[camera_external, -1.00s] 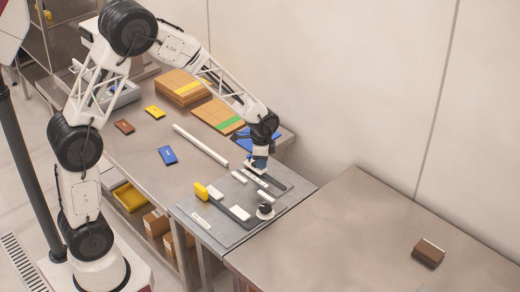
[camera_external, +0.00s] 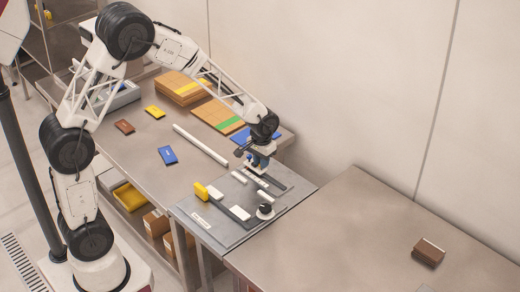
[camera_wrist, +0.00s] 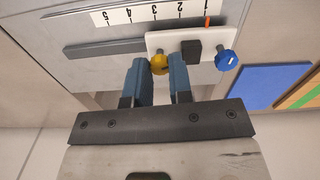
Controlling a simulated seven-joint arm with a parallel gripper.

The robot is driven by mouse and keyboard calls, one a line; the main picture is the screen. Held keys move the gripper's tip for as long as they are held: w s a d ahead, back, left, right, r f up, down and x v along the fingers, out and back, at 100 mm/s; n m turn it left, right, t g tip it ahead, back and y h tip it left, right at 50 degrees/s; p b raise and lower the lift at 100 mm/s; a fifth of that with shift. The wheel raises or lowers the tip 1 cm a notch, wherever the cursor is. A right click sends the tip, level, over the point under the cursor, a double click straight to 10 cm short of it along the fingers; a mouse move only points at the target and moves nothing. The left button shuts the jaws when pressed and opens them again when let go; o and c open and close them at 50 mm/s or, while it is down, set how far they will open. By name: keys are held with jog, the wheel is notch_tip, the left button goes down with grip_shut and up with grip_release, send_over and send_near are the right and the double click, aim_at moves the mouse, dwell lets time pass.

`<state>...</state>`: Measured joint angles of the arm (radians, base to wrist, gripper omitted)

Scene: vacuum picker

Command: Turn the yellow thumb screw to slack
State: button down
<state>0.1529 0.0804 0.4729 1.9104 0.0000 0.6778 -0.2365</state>
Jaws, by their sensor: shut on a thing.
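The yellow thumb screw (camera_wrist: 159,64) sits at the edge of a white sliding block (camera_wrist: 170,44) in the wrist view. My gripper (camera_wrist: 160,68) is shut on it, with one blue finger on each side of the round head. A blue thumb screw (camera_wrist: 227,60) stands to the right, outside the fingers. In the external view my gripper (camera_external: 257,167) is down at the far edge of the grey panel (camera_external: 215,232); the yellow thumb screw cannot be made out there.
A numbered white scale (camera_wrist: 150,13) and a dark rail (camera_wrist: 105,47) lie by the block. Blue sheets (camera_external: 240,137) lie behind the gripper. The right table (camera_external: 350,225) is mostly clear.

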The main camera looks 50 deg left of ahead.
jog(key=n, duration=1)
jog(key=shift+n, duration=1.6)
jog(key=c, duration=1)
grip_release()
jog(key=shift+r, duration=3.95)
